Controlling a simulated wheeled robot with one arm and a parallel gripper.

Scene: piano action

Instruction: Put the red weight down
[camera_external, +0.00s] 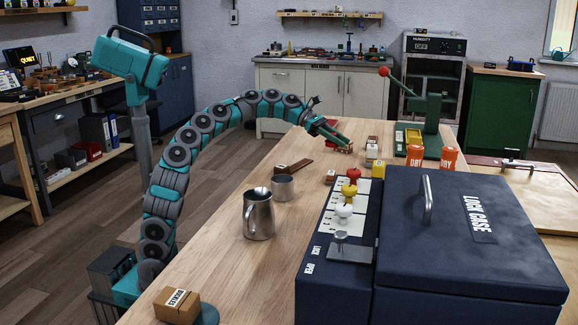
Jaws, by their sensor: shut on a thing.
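My gripper (340,142) reaches over the far part of the wooden workbench (222,270), pointing down and to the right. It is shut on a small reddish thing (346,150), which I take to be the red weight. The weight is partly hidden by the fingers. It is low over the bench, and I cannot tell whether it touches the top.
A dark wooden piece (294,167) lies left of the gripper, with small blocks (372,150) to its right. A metal jug (258,214) and a blue case (470,250) are nearer.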

